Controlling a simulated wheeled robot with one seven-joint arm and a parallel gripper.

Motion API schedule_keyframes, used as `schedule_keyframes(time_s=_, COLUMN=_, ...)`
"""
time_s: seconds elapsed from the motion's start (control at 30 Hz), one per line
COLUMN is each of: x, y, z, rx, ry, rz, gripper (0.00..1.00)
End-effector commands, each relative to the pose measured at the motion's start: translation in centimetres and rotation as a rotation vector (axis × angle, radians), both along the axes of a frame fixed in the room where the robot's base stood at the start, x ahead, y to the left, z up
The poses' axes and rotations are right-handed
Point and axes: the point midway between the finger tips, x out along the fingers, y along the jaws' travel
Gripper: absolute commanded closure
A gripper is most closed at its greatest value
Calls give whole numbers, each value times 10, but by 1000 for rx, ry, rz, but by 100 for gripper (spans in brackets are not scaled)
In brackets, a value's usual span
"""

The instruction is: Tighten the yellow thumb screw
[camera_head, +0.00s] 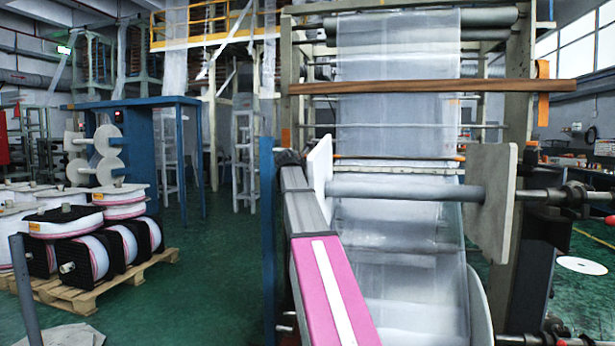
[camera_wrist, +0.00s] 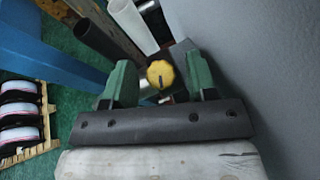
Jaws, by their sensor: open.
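The yellow thumb screw (camera_wrist: 160,74) shows in the wrist view as a small, round yellow head with a dark mark at its lower edge. My gripper (camera_wrist: 159,68) is open, with one green finger on each side of the screw. Gaps show between the screw head and both fingers, and I see no contact. How far the fingertips reach along the screw in depth cannot be told. In the head view I cannot make out the screw or the gripper's fingers clearly.
A grey panel (camera_wrist: 265,70) stands close on the right in the wrist view. A blue beam (camera_wrist: 45,58) and a white tube (camera_wrist: 133,25) lie to the left. In the head view, a pallet (camera_head: 95,290) of film reels stands left on green floor; film (camera_head: 398,90) hangs at right.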

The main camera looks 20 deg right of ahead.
Motion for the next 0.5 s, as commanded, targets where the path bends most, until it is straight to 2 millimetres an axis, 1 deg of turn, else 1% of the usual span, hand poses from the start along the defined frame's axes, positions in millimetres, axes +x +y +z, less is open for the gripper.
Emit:
schedule_keyframes(time_s=0.2, x=0, y=0, z=0, rx=0, ry=0, rz=0, gripper=48)
schedule_keyframes(time_s=0.23, x=0, y=0, z=0, rx=0, ry=0, rz=0, gripper=54)
schedule_keyframes(time_s=0.27, x=0, y=0, z=0, rx=0, ry=0, rz=0, gripper=64)
schedule_keyframes(time_s=0.3, x=0, y=0, z=0, rx=0, ry=0, rz=0, gripper=77)
schedule_keyframes(time_s=0.37, x=0, y=0, z=0, rx=0, ry=0, rz=0, gripper=95)
schedule_keyframes(time_s=0.5, x=0, y=0, z=0, rx=0, ry=0, rz=0, gripper=95)
